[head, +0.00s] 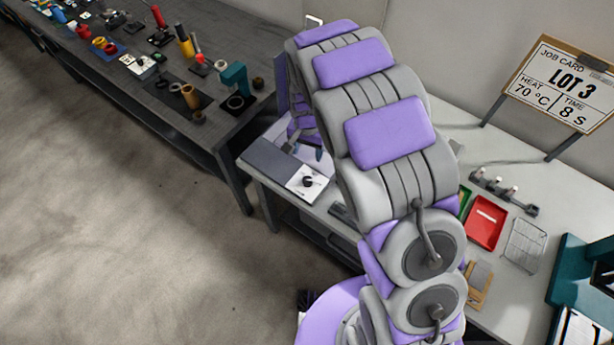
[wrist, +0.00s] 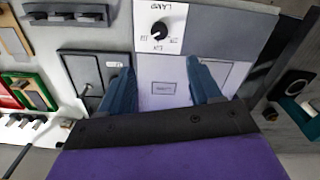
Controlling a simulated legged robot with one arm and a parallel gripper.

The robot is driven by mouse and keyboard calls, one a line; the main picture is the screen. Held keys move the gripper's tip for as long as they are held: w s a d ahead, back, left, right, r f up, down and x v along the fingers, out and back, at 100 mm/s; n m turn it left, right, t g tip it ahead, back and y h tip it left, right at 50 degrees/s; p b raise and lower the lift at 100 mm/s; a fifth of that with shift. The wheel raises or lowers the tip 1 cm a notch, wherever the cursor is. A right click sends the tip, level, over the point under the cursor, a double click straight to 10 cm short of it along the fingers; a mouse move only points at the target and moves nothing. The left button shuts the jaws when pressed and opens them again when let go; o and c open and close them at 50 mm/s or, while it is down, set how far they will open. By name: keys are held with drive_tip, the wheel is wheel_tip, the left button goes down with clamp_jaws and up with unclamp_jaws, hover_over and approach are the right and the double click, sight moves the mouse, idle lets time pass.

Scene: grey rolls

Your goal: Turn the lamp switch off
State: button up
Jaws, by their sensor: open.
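The lamp switch is a black rotary knob (head: 308,182) on a white plate on the bench top. It also shows in the wrist view (wrist: 158,31), where the lettering around it appears upside down and reads like "LAMP". The knob's white pointer mark is too small to read surely. My gripper (wrist: 161,82) is open and empty, with its two blue fingers spread on either side of a pale labelled panel. In the wrist view the knob lies beyond the fingertips, near the top middle, and is not touched. In the head view my gripper (head: 305,151) is partly hidden behind my arm.
A dark-framed plate with a small lever (wrist: 90,78) is beside the left finger. A red tray (head: 486,222), a wire rack (head: 524,245) and a job card (head: 562,85) are at the right. A dark bench (head: 200,125) with several tools is at the left.

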sight(307, 179)
wheel_tip(307, 179, down, 16)
drive_tip(key=shift+r+b, duration=0.15)
drive_tip(key=shift+b, duration=0.55)
drive_tip(key=c, duration=1)
